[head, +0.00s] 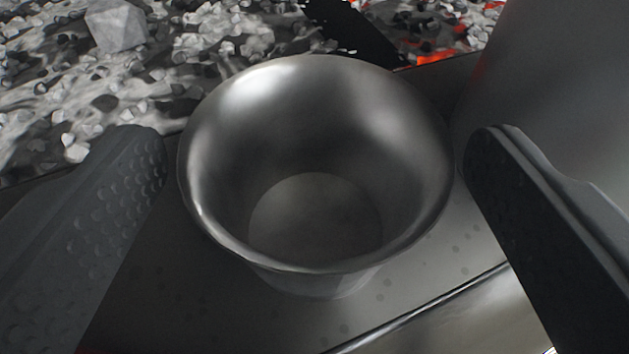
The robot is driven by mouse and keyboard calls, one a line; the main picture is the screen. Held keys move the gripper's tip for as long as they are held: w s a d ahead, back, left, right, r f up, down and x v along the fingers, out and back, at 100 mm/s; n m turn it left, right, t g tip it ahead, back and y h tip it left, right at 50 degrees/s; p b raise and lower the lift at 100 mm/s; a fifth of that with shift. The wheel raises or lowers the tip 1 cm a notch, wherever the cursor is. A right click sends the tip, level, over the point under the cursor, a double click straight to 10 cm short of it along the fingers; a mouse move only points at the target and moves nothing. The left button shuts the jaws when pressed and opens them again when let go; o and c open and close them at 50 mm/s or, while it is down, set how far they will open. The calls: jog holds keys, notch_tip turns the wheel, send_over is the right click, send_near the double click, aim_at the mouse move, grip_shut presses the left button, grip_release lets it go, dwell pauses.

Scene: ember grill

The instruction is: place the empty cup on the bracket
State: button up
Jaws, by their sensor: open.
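The empty metal cup (315,215) stands upright in the middle of the head view, its wide mouth facing me and its inside bare. It rests on a dark grey metal surface (190,300) that may be the bracket; I cannot tell for sure. My gripper (318,150) is open, with one dark finger on the left of the cup and one on the right. A narrow gap shows between each finger and the cup's rim. The underside of the cup is hidden.
Grey and white ash with coals (60,80) lies behind and to the left. Glowing red embers (440,57) show at the top right. A large smooth grey body (560,90) stands close at the right. A metal edge (430,305) crosses the lower right.

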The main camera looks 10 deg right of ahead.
jog(key=shift+s+r, duration=0.35)
jog(key=shift+s, duration=0.1)
jog(key=p+v, duration=0.2)
jog(key=v, duration=0.9)
